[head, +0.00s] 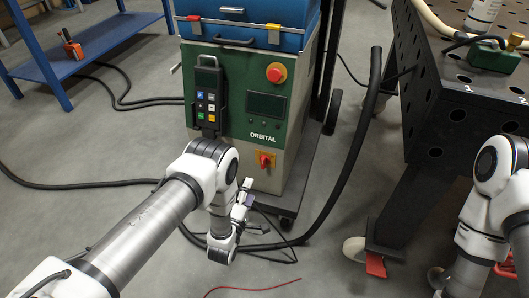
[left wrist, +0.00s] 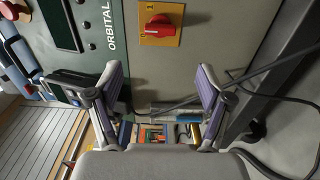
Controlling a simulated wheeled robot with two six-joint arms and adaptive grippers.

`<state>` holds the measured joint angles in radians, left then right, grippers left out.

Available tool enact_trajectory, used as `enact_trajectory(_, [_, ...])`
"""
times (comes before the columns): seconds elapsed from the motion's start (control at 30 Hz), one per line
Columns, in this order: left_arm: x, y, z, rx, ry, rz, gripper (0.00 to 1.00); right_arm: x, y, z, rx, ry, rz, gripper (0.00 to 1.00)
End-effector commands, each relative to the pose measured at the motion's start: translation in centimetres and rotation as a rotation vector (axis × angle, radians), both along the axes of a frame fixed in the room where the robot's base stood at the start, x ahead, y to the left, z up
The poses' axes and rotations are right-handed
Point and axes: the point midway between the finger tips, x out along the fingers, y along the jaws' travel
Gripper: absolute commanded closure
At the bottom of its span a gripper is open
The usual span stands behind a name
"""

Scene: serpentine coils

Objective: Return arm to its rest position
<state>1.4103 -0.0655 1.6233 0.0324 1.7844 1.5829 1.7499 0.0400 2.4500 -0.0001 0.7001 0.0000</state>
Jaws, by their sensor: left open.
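My left arm reaches in from the lower left in the head view. Its gripper (head: 243,203) is in front of the lower part of the green and beige ORBITAL machine (head: 232,150). In the left wrist view the two fingers of the left gripper (left wrist: 161,80) stand wide apart with nothing between them. The machine's red rotary switch (left wrist: 159,28) on its yellow plate lies beyond the fingertips, apart from them. It also shows in the head view (head: 264,160). My right arm shows at the right edge of the head view; its gripper is out of view.
A control pendant (head: 207,96) hangs on the machine's front, beside a red emergency button (head: 276,73). A thick black hose (head: 357,150) and cables loop over the floor near my left gripper. A dark perforated table (head: 462,95) stands at right, a blue shelf (head: 95,42) at left.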

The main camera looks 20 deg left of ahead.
Motion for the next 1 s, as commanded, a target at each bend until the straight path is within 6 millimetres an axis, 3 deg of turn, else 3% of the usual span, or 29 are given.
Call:
enact_trajectory(0.17, [0.3,0.0,0.3,0.0,-0.006,0.0,0.21,0.0,0.0,0.0,0.0,0.0,0.0,0.6])
enact_trajectory(0.27, [1.5,0.3,2.1,0.001,-0.038,0.006,0.21,0.0,0.0,0.0,0.0,0.0,0.0,0.6])
enact_trajectory(0.33, [2.5,1.2,4.6,0.004,-0.058,0.02,0.21,0.0,0.0,0.0,0.0,0.0,0.0,0.6])
enact_trajectory(0.37, [2.2,1.8,5.4,0.007,-0.031,0.027,0.21,0.0,0.0,0.0,0.0,0.0,0.0,0.6])
enact_trajectory(0.43, [0.3,2.9,4.7,0.071,0.121,0.04,0.21,0.0,0.0,0.0,0.0,0.0,0.0,0.6])
enact_trajectory(0.57, [-6.8,4.2,1.1,0.377,0.522,-0.037,0.21,0.0,0.0,0.0,0.0,0.0,0.0,0.6])
enact_trajectory(0.7, [-16.1,4.4,-1.6,0.675,0.875,-0.27,0.21,0.0,0.0,0.0,0.0,0.0,0.0,0.6])
enact_trajectory(0.9, [-28.3,4.0,-2.7,0.963,1.178,-0.722,0.21,0.0,0.0,0.0,0.0,0.0,0.0,0.6])
enact_trajectory(1.0, [-32.8,3.8,-2.5,1.085,1.234,-0.991,0.21,0.0,0.0,0.0,0.0,0.0,0.0,0.6])
